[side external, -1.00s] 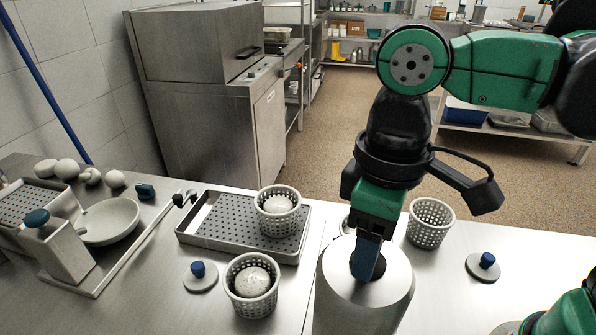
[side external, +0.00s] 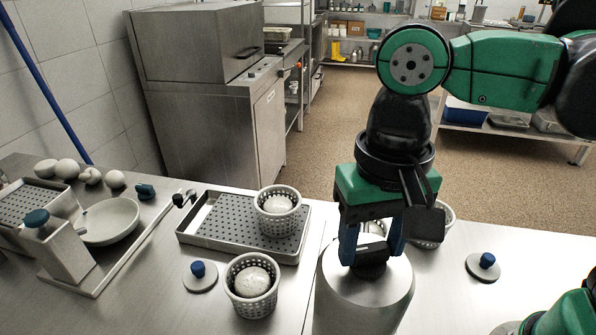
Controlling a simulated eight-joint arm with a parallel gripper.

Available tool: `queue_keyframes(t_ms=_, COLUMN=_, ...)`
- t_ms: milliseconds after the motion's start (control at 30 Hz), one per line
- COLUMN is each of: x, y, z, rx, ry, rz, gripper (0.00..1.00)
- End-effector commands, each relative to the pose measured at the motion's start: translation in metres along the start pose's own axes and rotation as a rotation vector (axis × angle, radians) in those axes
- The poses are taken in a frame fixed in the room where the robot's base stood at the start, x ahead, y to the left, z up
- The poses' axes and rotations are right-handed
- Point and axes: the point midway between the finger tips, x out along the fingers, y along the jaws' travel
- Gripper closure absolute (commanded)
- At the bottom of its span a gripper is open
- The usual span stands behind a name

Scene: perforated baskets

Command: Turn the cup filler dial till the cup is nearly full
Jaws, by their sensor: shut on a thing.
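A metal cylinder (side external: 362,300) stands upright on the steel counter at front centre, with a dark knob (side external: 371,271) on its top; I take this for the filler dial. My gripper (side external: 372,258) points down over it, its two blue fingers on either side, shut on the knob. A pale rounded rim (side external: 375,228) shows between the fingers, behind the cylinder; I cannot tell whether it is the cup. No fill level is visible.
Perforated baskets with pale round contents stand on the tray (side external: 190,237) and in front of it (side external: 251,302). Another basket (side external: 446,216) is partly hidden behind my gripper. Blue-knobbed lids lie left (side external: 200,283) and right (side external: 483,272). A white bowl (side external: 109,232) stands far left.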

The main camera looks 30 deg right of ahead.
Motion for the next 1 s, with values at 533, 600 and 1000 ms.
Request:
queue_keyframes(t_ms=533, x=-0.0003, y=-0.0002, z=-0.0008, rx=0.137, ry=0.003, rz=-0.001, gripper=1.00)
queue_keyframes(t_ms=600, x=-0.0003, y=-0.0002, z=-0.0008, rx=0.137, ry=0.003, rz=-0.001, gripper=1.00)
queue_keyframes(t_ms=1000, x=-0.0002, y=-0.0001, z=-0.0007, rx=0.136, ry=0.003, rz=-0.001, gripper=0.16)
